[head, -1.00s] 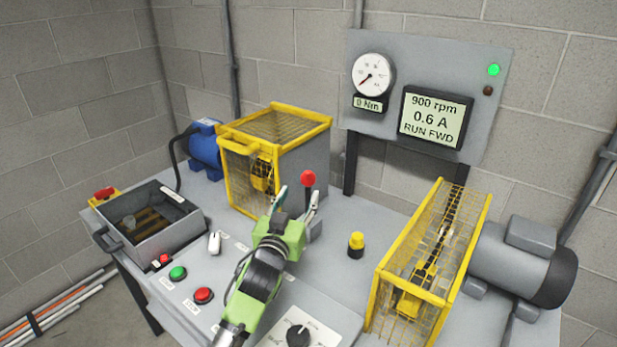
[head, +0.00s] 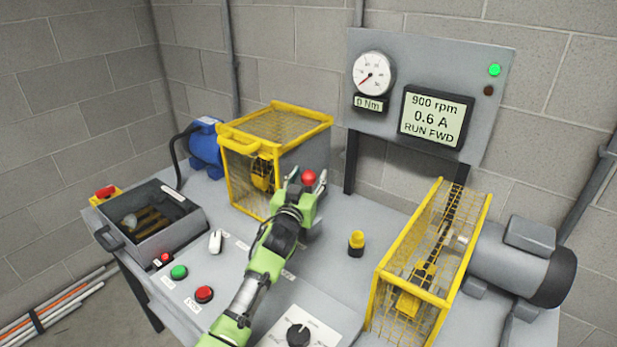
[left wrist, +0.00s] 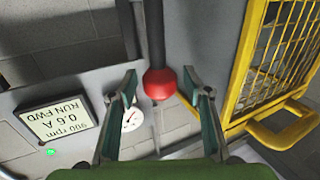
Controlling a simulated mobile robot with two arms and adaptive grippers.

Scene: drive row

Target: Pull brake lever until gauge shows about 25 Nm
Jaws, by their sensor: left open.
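The brake lever's red knob (head: 309,178) shows between the tips of my left gripper (head: 307,182) in the head view. In the left wrist view the red knob (left wrist: 160,84) on its dark shaft sits between the two open fingers (left wrist: 163,95), with a gap on each side. The lever's lower part is hidden behind my gripper in the head view. The round gauge (head: 374,74) has its needle at the low end, and its small display (head: 371,104) reads 0 Nm. The right gripper is not in view.
A screen (head: 432,118) reads 900 rpm, 0.6 A, RUN FWD; a green lamp (head: 494,70) is lit. Yellow mesh guards stand left (head: 275,125) and right (head: 425,260) of my arm. A yellow-topped button (head: 356,240) stands on the bench. Green (head: 179,272) and red (head: 204,294) buttons lie at front left.

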